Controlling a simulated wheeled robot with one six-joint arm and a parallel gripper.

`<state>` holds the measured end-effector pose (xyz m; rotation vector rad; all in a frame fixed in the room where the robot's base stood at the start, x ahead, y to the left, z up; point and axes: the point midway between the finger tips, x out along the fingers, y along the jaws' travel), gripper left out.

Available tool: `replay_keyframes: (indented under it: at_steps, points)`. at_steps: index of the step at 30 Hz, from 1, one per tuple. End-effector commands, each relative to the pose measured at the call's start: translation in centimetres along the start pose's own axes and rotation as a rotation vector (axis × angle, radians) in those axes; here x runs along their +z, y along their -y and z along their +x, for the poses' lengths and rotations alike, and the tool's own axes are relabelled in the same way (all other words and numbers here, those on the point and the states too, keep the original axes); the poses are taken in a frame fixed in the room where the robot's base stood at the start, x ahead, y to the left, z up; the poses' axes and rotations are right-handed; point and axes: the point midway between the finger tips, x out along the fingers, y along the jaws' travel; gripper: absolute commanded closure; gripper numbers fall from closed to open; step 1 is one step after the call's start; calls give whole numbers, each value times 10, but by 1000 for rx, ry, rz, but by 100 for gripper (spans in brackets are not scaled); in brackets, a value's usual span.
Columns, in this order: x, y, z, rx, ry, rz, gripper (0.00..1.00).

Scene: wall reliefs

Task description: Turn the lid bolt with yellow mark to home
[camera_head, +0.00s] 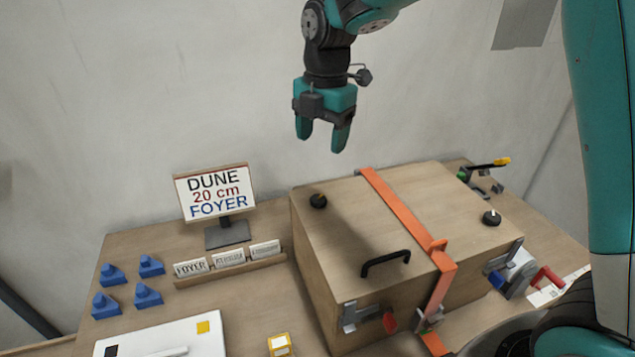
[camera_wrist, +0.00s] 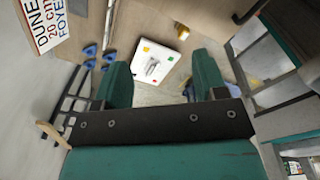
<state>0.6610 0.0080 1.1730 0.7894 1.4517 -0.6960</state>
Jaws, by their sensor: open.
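A wooden crate (camera_head: 345,270) stands on the table with a flat lid (camera_head: 400,215). A small black round bolt (camera_head: 318,201) sits at the lid's back left corner and seems to carry a small yellow mark. A second black bolt (camera_head: 491,218) with a pale mark sits near the lid's right edge. My gripper (camera_head: 322,141) hangs open and empty, fingers down, above and behind the left bolt, clear of the lid. In the wrist view my open fingers (camera_wrist: 162,72) frame the table; neither bolt can be made out there.
An orange strap (camera_head: 405,220) crosses the lid, and a black handle (camera_head: 386,262) stands up near its front edge.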

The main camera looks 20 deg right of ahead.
Motion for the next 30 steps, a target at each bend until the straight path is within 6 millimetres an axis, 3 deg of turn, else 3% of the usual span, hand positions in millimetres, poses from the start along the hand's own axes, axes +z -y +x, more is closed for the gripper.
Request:
replay_keyframes:
  at_steps: [3,6,14,30]
  points:
    - [23,-21,0,-30,18,-203,35]
    - [34,-30,3,-46,24,-314,35]
    - [40,-33,23,-57,25,-385,35]
    - [44,-27,140,-57,24,-383,35]
